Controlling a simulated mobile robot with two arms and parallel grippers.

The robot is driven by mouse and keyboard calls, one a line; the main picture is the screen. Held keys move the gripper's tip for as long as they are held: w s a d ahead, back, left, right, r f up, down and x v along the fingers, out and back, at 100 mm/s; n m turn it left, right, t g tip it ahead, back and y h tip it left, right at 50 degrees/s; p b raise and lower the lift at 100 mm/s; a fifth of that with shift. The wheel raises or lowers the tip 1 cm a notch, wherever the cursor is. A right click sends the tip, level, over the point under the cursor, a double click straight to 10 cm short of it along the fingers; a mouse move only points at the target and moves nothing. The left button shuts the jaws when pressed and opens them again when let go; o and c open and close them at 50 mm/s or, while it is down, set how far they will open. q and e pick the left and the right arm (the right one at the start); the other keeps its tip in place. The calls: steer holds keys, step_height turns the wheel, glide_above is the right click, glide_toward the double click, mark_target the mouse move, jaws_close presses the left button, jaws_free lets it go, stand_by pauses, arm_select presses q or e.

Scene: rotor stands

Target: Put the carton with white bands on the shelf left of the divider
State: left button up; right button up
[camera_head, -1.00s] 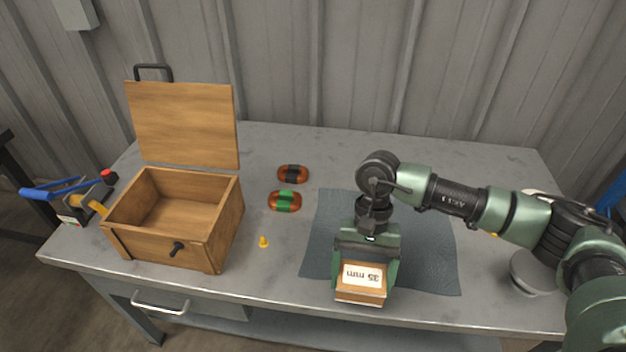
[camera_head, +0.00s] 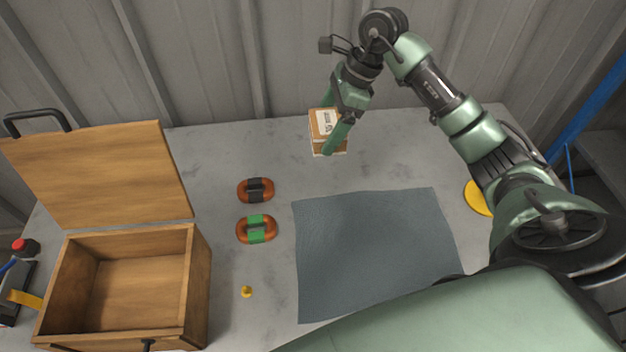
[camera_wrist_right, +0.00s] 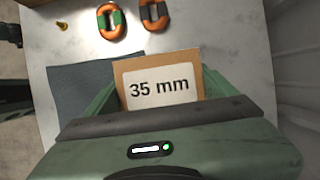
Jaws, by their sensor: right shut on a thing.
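My right gripper (camera_head: 332,136) is shut on a brown carton (camera_head: 321,123) with a white label. It holds the carton over the back part of the table, beyond the mat. In the right wrist view the carton (camera_wrist_right: 160,72) sits between the green fingers of the gripper (camera_wrist_right: 158,98), and its label reads "35 mm". I cannot tell clearly whether this carton has white bands. No shelf or divider shows in these frames. My left gripper is not in view.
An open wooden box (camera_head: 198,290) stands on the left. Two orange-brown rings, one with black bands (camera_head: 256,190) and one with green bands (camera_head: 257,229), and a small yellow piece (camera_head: 246,291) lie beside it. The grey mat (camera_head: 375,250) is bare. A yellow disc (camera_head: 477,198) is at right.

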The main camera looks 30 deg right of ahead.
steer(key=p, duration=0.1)
glide_above(320, 187)
steer(key=d, duration=0.1)
step_height(320, 187, down, 12)
steer(key=shift+s+r, duration=0.1)
steer(key=shift+s, duration=0.05)
steer(key=shift+d+f, duration=0.1)
steer(key=shift+f, duration=0.4)
step_height(320, 187, down, 4)
steer(key=shift+r+p, duration=0.1)
steer(key=shift+p, duration=0.3)
steer(key=shift+s+f+b, duration=0.15)
steer(key=shift+f+b, duration=0.5)
steer(key=shift+b, duration=0.05)
steer(key=o, duration=1.2)
steer(key=shift+f, duration=0.1)
steer(key=shift+o, duration=1)
